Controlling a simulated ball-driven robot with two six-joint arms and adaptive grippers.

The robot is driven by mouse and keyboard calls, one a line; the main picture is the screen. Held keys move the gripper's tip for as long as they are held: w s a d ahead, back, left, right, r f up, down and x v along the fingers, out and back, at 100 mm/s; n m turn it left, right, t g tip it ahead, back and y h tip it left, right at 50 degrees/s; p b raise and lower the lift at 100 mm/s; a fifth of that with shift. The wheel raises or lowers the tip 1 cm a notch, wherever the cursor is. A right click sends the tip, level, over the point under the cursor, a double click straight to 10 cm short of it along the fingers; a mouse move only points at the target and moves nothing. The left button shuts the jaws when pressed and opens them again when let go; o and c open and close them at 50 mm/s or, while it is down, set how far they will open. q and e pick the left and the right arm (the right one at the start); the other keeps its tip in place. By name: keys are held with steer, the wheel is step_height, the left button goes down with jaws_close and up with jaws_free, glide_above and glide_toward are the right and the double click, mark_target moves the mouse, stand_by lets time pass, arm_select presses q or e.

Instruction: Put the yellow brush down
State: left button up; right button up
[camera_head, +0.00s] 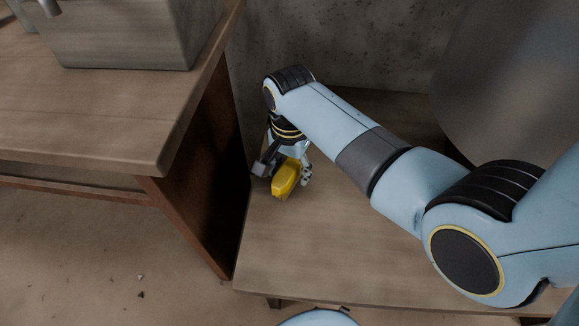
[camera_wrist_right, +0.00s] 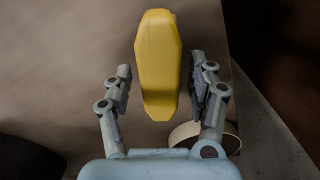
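The yellow brush (camera_head: 285,180) is at the left end of the low wooden table, below my right gripper (camera_head: 283,174). In the right wrist view the brush (camera_wrist_right: 158,62) lies lengthwise between the two fingers of my right gripper (camera_wrist_right: 160,88). Narrow gaps show between the brush and both fingers, so the gripper looks open around it. The brush appears to be at the table surface, but its underside is hidden. My left gripper is not in view.
The low wooden table (camera_head: 330,245) is bare in front of the brush. A taller wooden table (camera_head: 90,120) with a grey basin (camera_head: 125,35) stands to the left. A pale round rim (camera_wrist_right: 225,135) shows partly behind the right finger in the wrist view.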

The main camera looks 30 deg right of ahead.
mark_target(289, 166)
steer(key=shift+r, duration=0.1)
step_height(289, 166, up, 12)
steer(key=p, duration=0.3)
stand_by(0.5)
